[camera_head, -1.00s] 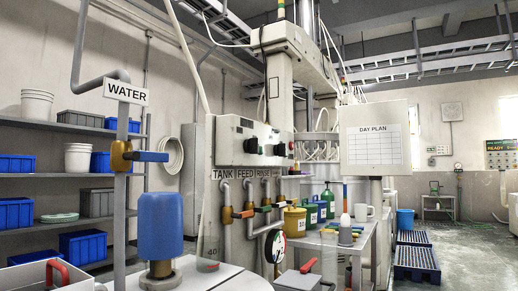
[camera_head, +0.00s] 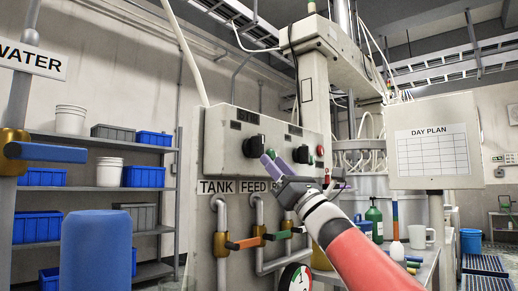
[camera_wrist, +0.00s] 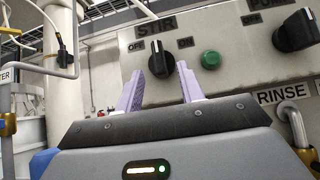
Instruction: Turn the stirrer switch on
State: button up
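The stirrer switch is a black knob (camera_wrist: 161,58) under the label STIR, with OFF at its left and ON at its right. In the wrist view its light mark leans up and left, toward OFF. A green round button or lamp (camera_wrist: 210,59) sits right of it. My gripper (camera_wrist: 169,67) is open, its purple fingers near the knob's two sides; I cannot tell whether they touch it. In the head view my gripper (camera_head: 284,159) reaches the grey panel (camera_head: 222,140) from the lower right, just right of the left black knob (camera_head: 253,146).
A second black knob (camera_wrist: 296,32) is to the right on the panel. Pipes with an orange valve handle (camera_head: 244,244) and a green one (camera_head: 278,236) run below, with a round gauge (camera_head: 296,278). A DAY PLAN board (camera_head: 435,150) stands right. A blue container (camera_head: 95,245) is front left.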

aim_at(263, 148)
jog(key=p+x, duration=0.3)
jog(key=x, duration=0.3)
jog(key=shift+a+r+p, duration=0.1)
jog(key=shift+r+p, duration=0.2)
jog(key=shift+p, duration=0.1)
jog(key=shift+w+a+r, duration=0.25)
jog(key=shift+a+r, duration=0.1)
grip_shut()
